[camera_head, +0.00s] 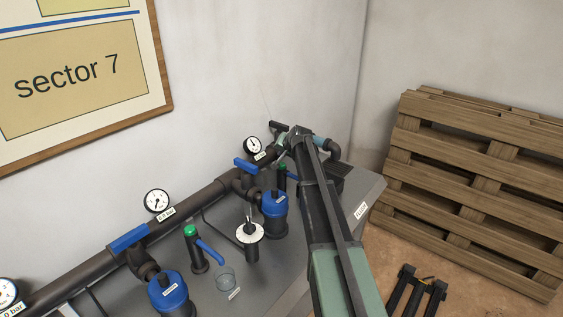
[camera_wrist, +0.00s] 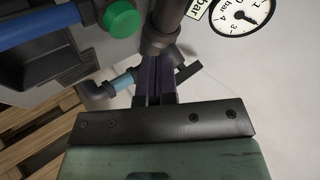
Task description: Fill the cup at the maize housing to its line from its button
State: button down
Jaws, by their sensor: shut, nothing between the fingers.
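A second green button (camera_head: 282,168) tops a dispenser farther back; any cup there is hidden behind my arm. Blue-topped housings (camera_head: 171,290) and (camera_head: 275,203) carry labels too small to read, so I cannot tell which is maize. In the wrist view, my gripper (camera_wrist: 162,70) is shut and empty, with a green button (camera_wrist: 122,18) and blue spout at upper left, apart from the fingers.
A dark pipe (camera_head: 80,272) with blue valve handles and gauges (camera_head: 157,201) runs along the wall. Wooden pallets (camera_head: 480,180) lean at right. A gauge (camera_wrist: 240,14) is near my gripper in the wrist view.

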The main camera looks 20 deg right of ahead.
jog(key=shift+r+p, duration=1.3)
jog(key=shift+r, duration=0.4)
jog(key=shift+r, duration=0.1)
dwell(1.0)
notch_tip(320, 180, up, 4)
jog(key=p, duration=0.4)
send_over(283, 163)
notch_tip(283, 163, down, 9)
jog(key=b, duration=0.9)
jog(key=shift+s+a, duration=0.1)
jog(key=shift+s, duration=0.05)
dwell(1.2)
jog(key=shift+f+b, duration=0.45)
jog(key=shift+f, duration=0.1)
